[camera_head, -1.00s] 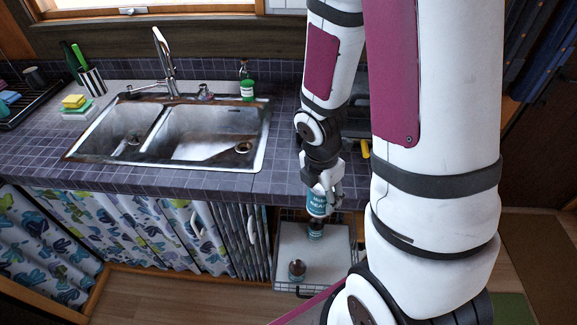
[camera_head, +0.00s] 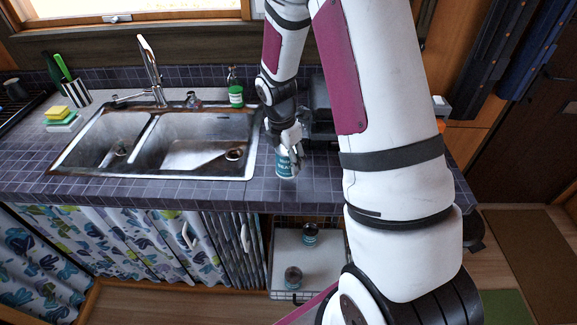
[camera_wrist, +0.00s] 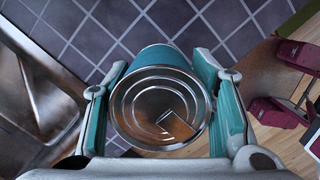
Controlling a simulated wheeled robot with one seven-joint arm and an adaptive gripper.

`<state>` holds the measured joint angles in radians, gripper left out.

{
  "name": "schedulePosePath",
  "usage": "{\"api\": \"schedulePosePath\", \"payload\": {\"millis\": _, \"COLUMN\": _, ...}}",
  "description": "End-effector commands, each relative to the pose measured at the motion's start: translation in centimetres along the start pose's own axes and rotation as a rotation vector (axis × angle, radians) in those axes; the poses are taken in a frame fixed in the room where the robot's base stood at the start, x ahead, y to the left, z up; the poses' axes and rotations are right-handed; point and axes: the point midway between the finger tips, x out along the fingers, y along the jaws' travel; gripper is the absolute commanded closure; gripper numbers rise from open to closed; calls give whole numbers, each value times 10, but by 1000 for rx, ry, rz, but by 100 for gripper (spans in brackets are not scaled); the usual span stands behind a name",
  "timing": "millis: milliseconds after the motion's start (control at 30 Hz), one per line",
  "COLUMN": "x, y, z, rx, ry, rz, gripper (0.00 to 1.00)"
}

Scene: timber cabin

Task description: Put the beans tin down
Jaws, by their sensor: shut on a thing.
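The beans tin (camera_head: 286,164) is a teal can with pale lettering and a bare metal lid. My gripper (camera_head: 287,144) is shut on it near its top, with the tin upright over the tiled counter (camera_head: 215,191) to the right of the sink. In the wrist view the tin's ringed lid (camera_wrist: 160,108) lies between the two fingers of my gripper (camera_wrist: 160,100), with dark tiles behind it. I cannot tell whether the tin's base touches the tiles.
The steel sink (camera_head: 200,166) is left of the tin. A green bottle (camera_head: 235,92) stands behind the sink. A dark appliance (camera_head: 320,108) is behind my gripper, partly hidden. Below the counter, a pulled-out white drawer (camera_head: 318,262) holds two cans. Bare tiles lie in front.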

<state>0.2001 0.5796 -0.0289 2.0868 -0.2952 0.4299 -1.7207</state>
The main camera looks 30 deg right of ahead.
Motion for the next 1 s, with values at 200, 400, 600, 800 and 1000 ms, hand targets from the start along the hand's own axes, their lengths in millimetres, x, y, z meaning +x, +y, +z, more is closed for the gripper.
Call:
{"api": "schedulePosePath", "payload": {"millis": 200, "x": 22, "y": -1, "z": -4, "rx": -3, "ry": 0, "rz": -4, "gripper": 93}}
{"api": "schedulePosePath", "payload": {"millis": 400, "x": 34, "y": 0, "z": -5, "rx": -1, "ry": 0, "rz": -1, "gripper": 93}}
{"api": "schedulePosePath", "payload": {"millis": 600, "x": 34, "y": 1, "z": -5, "rx": -1, "ry": 0, "rz": 0, "gripper": 93}}
{"api": "schedulePosePath", "payload": {"millis": 800, "x": 38, "y": 0, "z": -6, "rx": -1, "ry": 0, "rz": 0, "gripper": 38}}
{"api": "schedulePosePath", "payload": {"millis": 1000, "x": 37, "y": 0, "z": -5, "rx": -1, "ry": 0, "rz": -1, "gripper": 29}}
